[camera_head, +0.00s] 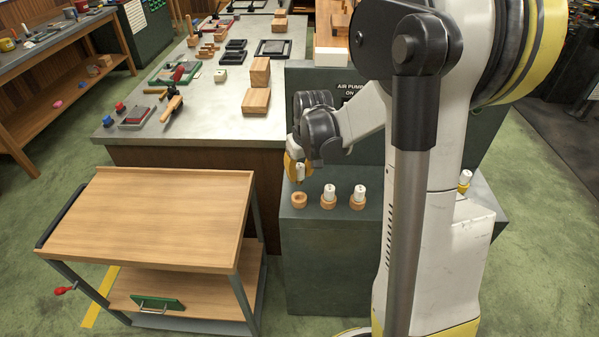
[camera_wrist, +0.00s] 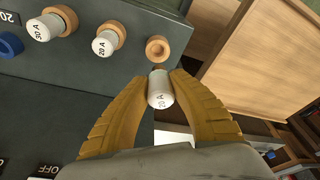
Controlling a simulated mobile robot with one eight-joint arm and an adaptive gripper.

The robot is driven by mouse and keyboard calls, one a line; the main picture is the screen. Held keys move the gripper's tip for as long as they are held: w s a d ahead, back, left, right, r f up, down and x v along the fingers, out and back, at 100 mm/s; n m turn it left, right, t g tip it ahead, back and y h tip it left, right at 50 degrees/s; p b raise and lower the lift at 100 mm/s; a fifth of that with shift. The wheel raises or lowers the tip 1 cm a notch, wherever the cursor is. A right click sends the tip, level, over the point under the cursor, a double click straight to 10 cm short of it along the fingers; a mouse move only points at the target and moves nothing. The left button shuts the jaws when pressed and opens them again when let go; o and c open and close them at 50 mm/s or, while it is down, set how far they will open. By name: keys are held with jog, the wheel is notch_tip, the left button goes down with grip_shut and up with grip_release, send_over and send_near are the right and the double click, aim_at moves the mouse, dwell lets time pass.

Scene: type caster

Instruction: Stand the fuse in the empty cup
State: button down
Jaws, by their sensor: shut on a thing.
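My gripper (camera_head: 297,168) has yellow fingers, which show in the wrist view (camera_wrist: 160,82) shut on a white cylindrical fuse (camera_wrist: 160,93) with dark lettering. The fuse also shows in the head view (camera_head: 300,174), roughly upright between the fingers. The empty cup (camera_head: 299,200) is a small wooden ring on the grey-green cabinet top, just below the fuse in the head view. In the wrist view the cup (camera_wrist: 158,48) lies just beyond the fuse's end, its hole clear. The fuse appears above the cup and apart from it; the exact height is hard to tell.
Two wooden cups right of the empty one hold white fuses (camera_head: 329,191) (camera_head: 360,191). Another fuse (camera_head: 465,177) stands farther right, past my arm. A wooden-topped cart (camera_head: 160,215) stands left of the cabinet (camera_head: 325,260). A long bench (camera_head: 215,105) with blocks and tools lies behind.

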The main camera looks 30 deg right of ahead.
aim_at(300, 183)
jog(key=shift+s+b+x, duration=0.2)
jog(key=shift+b+x, duration=0.4)
jog(key=shift+x, duration=0.2)
jog(key=shift+s+b+x, duration=0.2)
jog(key=shift+b+x, duration=0.4)
jog(key=shift+x, duration=0.2)
jog(key=shift+s+b+x, duration=0.15)
jog(key=shift+b+x, duration=0.45)
jog(key=shift+x, duration=0.2)
jog(key=shift+s+b+x, duration=0.2)
jog(key=shift+b+x, duration=0.6)
jog(key=shift+x, duration=0.05)
jog(key=shift+s+b+x, duration=0.2)
jog(key=shift+b+x, duration=0.6)
jog(key=shift+x, duration=0.05)
jog(key=c, duration=1.2)
grip_release()
jog(key=shift+f, duration=0.1)
jog(key=shift+s, duration=0.1)
jog(key=v, duration=1.2)
jog(key=shift+a, duration=0.1)
